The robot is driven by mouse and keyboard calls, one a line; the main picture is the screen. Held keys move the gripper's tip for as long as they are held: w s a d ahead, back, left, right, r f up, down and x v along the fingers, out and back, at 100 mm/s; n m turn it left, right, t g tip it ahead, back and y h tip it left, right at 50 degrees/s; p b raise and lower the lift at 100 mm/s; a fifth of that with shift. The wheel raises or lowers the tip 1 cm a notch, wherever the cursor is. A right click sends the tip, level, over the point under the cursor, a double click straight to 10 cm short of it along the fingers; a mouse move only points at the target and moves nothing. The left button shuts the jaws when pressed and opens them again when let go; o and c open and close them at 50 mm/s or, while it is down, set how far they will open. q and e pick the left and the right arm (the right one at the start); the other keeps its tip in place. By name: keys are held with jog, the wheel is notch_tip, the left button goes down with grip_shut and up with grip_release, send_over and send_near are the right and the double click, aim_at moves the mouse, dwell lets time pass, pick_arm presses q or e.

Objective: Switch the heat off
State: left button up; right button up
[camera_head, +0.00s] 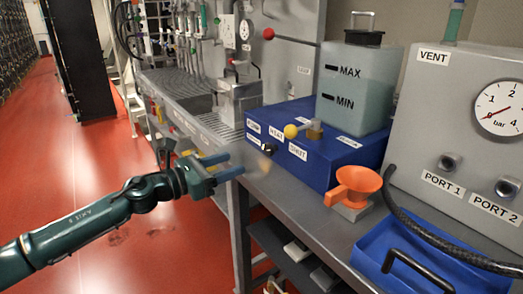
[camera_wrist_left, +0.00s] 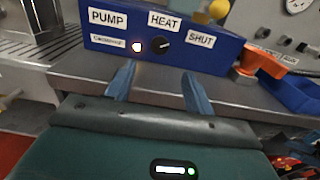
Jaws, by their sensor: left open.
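The blue box (camera_head: 330,165) stands on the grey bench and carries labels reading PUMP, HEAT and SHUT. Below the HEAT label is a small black knob (camera_wrist_left: 163,44), which also shows in the head view (camera_head: 268,149). A white mark on the knob seems to point to the upper right. My left gripper (camera_head: 236,164) is open and empty in front of the box. In the left wrist view its two blue fingers (camera_wrist_left: 160,77) sit below the knob, apart from it. My right gripper is not in view.
A yellow-ball lever (camera_head: 290,131) sits on the box top beside a tank (camera_head: 353,88) marked MAX and MIN. The bench edge runs below my fingers.

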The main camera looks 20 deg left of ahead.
aim_at(267, 151)
pick_arm(q)
jog(key=p+x, duration=0.1)
jog(key=x, duration=0.8)
jog(key=shift+w+d, duration=0.2)
jog(key=shift+w, duration=0.05)
jog(key=shift+w+d, duration=0.1)
jog(key=shift+w, duration=0.05)
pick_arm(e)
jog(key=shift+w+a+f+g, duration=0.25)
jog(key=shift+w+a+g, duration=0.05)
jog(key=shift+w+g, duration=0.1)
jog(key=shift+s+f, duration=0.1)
pick_arm(q)
jog(key=c, duration=0.9)
jog(key=shift+c, duration=0.2)
